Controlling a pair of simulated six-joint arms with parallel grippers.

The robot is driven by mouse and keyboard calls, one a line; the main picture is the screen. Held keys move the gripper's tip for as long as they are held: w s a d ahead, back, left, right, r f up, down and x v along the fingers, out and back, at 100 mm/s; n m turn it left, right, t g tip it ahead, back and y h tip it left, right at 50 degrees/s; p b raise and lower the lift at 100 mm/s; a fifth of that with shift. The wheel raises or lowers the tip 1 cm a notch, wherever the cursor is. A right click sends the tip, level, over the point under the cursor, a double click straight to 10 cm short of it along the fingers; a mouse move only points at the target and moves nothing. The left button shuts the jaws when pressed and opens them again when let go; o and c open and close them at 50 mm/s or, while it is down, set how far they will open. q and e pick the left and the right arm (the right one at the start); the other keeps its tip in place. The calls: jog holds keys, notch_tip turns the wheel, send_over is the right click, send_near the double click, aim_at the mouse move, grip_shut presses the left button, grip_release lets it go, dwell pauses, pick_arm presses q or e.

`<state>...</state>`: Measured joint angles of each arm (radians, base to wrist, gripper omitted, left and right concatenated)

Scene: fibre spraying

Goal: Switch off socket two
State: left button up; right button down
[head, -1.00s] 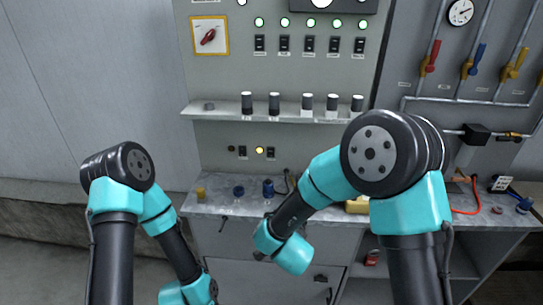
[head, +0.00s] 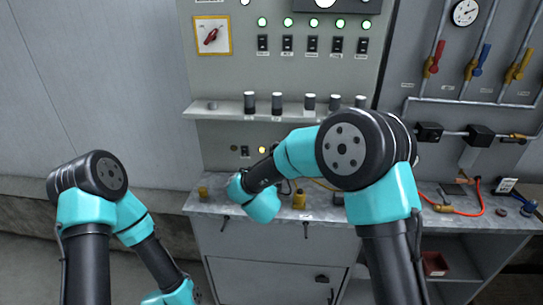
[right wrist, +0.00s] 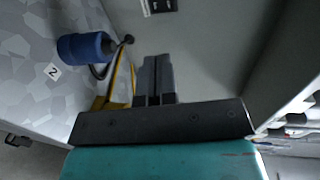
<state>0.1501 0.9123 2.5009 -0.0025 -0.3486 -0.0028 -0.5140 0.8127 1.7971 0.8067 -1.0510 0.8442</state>
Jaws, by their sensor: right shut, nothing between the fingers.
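On the lower panel in the head view, a small black switch (head: 245,151) has a dark lamp (head: 234,149) on its left. A yellow lamp (head: 262,150) to its right is lit; the switch beside that lamp is mostly hidden by my right arm. My right gripper (right wrist: 157,80) is shut and empty in the right wrist view, in front of the grey panel. A blue socket or plug (right wrist: 85,47) with a cable is left of the fingers, near a label "2" (right wrist: 54,72). A black switch plate (right wrist: 158,6) shows at the top. My left gripper is out of view.
A shelf (head: 225,111) with several dark, white-topped knobs juts out above the lower panel. The counter (head: 325,213) below carries yellow fittings (head: 299,199) and a red cable (head: 480,200). A yellow cable (right wrist: 122,80) runs behind my right fingers.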

jog(key=r+x, duration=0.1)
jog(key=x, duration=1.2)
jog(key=shift+w, duration=0.5)
